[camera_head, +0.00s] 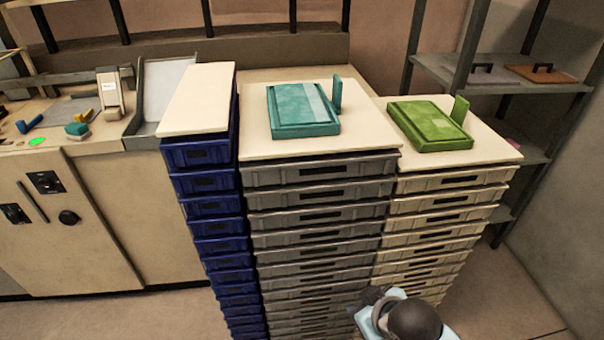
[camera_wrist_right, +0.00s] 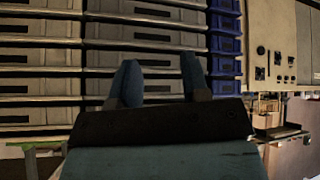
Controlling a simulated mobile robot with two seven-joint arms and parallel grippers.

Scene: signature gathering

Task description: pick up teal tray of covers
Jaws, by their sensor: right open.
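The teal tray (camera_head: 303,108) lies on the board on top of the middle, grey stack of crates in the head view. It has a lighter strip on its top and a small upright teal tab at its right side. My right gripper (camera_wrist_right: 160,85) is open and empty in the wrist view, its two fingers apart in front of the crate fronts. In the head view my right arm shows low at the bottom, well below the tray, and its fingers are hard to make out. The tray is not in the wrist view. My left gripper is in neither view.
A green tray (camera_head: 430,126) with an upright tab lies on the cream stack to the right. The blue stack (camera_head: 199,153) on the left has a bare board on top. A bench (camera_head: 62,140) stands further left; a grey shelf (camera_head: 500,89) stands at the right.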

